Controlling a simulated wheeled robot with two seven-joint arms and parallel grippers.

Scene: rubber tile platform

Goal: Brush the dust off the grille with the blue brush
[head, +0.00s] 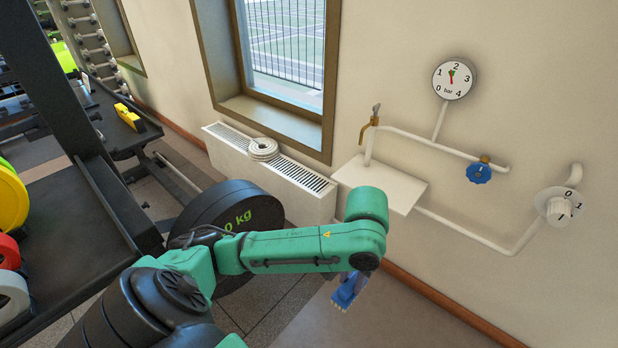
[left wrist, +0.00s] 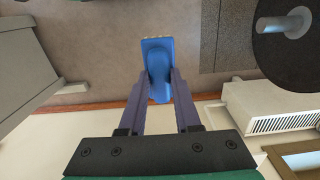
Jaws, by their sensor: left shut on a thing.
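The blue brush (head: 348,291) hangs below the end of my left arm in the head view, short of the wall and well to the right of the radiator. My left gripper (left wrist: 159,82) is shut on the blue brush (left wrist: 158,62), with a finger on each side of its handle and the pale bristle end pointing away from the palm. The slotted grille (head: 308,176) is the top of the white radiator under the window; its slots also show in the left wrist view (left wrist: 287,121). Dust is too fine to make out. My right gripper is not in view.
A coiled pale rope (head: 263,150) lies on the grille. A large black weight plate (head: 212,208) stands before the radiator. A white shelf (head: 385,183), pipes, a tap (head: 370,125) and a gauge (head: 455,77) are on the wall to the right. A dark weight rack stands left.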

